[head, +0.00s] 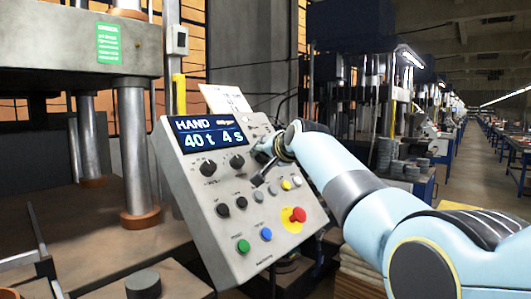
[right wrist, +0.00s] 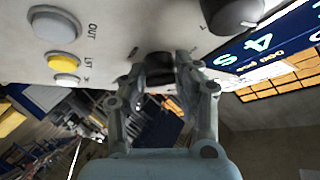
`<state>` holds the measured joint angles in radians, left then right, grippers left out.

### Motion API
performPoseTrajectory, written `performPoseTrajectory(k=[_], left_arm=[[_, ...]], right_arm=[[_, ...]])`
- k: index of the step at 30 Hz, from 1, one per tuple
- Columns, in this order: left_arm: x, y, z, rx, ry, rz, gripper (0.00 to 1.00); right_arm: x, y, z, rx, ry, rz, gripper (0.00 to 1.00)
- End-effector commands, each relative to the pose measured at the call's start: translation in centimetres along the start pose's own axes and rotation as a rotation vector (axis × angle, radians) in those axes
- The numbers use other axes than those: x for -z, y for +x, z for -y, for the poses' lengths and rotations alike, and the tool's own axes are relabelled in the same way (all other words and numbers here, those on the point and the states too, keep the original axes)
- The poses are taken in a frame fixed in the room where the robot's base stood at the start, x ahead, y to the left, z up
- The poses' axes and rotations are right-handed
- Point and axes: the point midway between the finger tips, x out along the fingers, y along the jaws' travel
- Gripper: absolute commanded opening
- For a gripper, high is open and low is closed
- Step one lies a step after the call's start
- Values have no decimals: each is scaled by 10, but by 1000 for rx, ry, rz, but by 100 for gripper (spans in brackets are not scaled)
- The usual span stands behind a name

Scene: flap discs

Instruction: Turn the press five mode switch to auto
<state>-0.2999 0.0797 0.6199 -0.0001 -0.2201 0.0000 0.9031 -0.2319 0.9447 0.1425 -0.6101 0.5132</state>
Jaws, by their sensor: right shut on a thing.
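The grey control panel (head: 235,262) of the press stands tilted in the middle of the head view. Its display (head: 209,134) reads HAND, 40 t and 4 s. My right gripper (head: 262,165) is at the panel's right side, below the display. In the right wrist view my right gripper (right wrist: 160,75) is shut on a small black knob (right wrist: 159,66) on the panel face. The knob's pointer and most of its labels are hidden by the fingers. My left gripper is not in view.
Other black knobs (head: 208,168) sit left of my gripper. A red emergency button (head: 298,214) on yellow, a green button (head: 243,246) and a blue button (head: 266,234) lie below. Press columns (head: 131,150) stand at the left.

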Motion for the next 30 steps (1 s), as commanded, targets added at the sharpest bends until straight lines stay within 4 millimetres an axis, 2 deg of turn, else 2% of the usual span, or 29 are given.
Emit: performPoseTrajectory(k=[1, 6, 12, 30], left_arm=[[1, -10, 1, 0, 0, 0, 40], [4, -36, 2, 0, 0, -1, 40], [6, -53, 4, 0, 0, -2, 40], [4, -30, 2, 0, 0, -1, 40]], right_arm=[[1, -1, 3, -13, 17, 4, 0], [3, -2, 6, -70, 105, -2, 0], [1, -1, 7, -159, 243, -13, 0], [0, 2, 7, -370, 580, -37, 0]])
